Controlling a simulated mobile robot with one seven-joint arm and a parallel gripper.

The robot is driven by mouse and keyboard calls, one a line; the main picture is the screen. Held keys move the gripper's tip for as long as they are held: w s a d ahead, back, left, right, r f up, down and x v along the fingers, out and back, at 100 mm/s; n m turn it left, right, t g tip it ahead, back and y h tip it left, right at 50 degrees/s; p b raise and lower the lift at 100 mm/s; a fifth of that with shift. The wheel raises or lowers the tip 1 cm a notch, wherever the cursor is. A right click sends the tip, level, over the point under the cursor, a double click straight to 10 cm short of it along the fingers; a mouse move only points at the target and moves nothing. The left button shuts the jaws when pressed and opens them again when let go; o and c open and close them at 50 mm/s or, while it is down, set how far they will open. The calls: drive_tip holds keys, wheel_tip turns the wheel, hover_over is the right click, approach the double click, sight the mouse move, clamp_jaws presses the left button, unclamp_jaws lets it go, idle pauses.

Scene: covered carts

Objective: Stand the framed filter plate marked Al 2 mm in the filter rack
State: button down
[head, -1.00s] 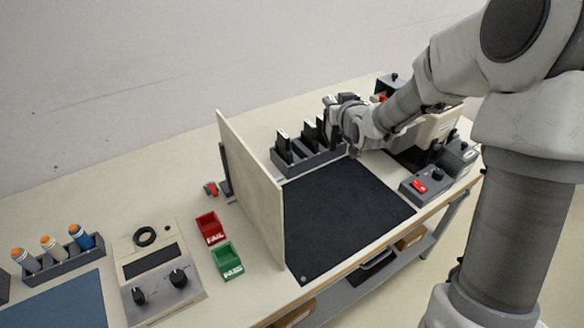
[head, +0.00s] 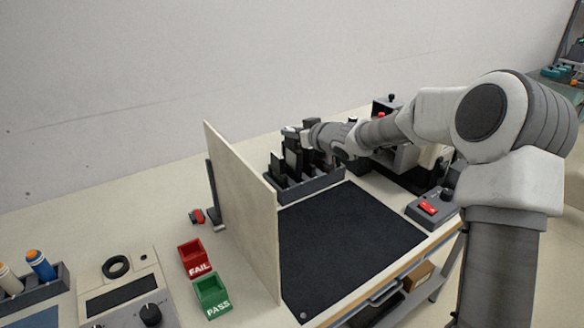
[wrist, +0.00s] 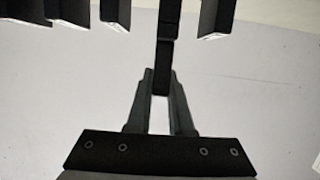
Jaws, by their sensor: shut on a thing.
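My gripper (head: 294,132) is above the filter rack (head: 312,189), at its back. It is shut on a dark framed plate (head: 292,157), which stands upright and rises above the plates around it. In the wrist view the held plate (wrist: 161,83) shows edge-on between the two fingertips (wrist: 160,86). Other dark plates (wrist: 115,14) stand on both sides of it there. No marking on the held plate can be read. Whether its lower edge is in a slot or above the rack is hidden by the neighbouring plates.
A tall beige panel (head: 243,210) stands just left of the rack. A control box with a red switch (head: 430,208) is at the right. Red FAIL (head: 194,258) and green PASS (head: 212,296) bins sit left of the panel.

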sight(292, 149)
wheel_tip(292, 149, down, 6)
drive_tip(key=shift+r+b, duration=0.1)
drive_tip(key=shift+b, duration=0.85)
drive_tip(key=shift+f, duration=0.2)
drive_tip(key=c, duration=0.8)
unclamp_jaws()
drive_tip(key=shift+r, duration=0.35)
drive_tip(key=p+v, duration=0.1)
drive_tip(key=v, duration=1.1)
drive_tip(key=shift+f+p, duration=0.1)
drive_tip(key=shift+p, duration=0.3)
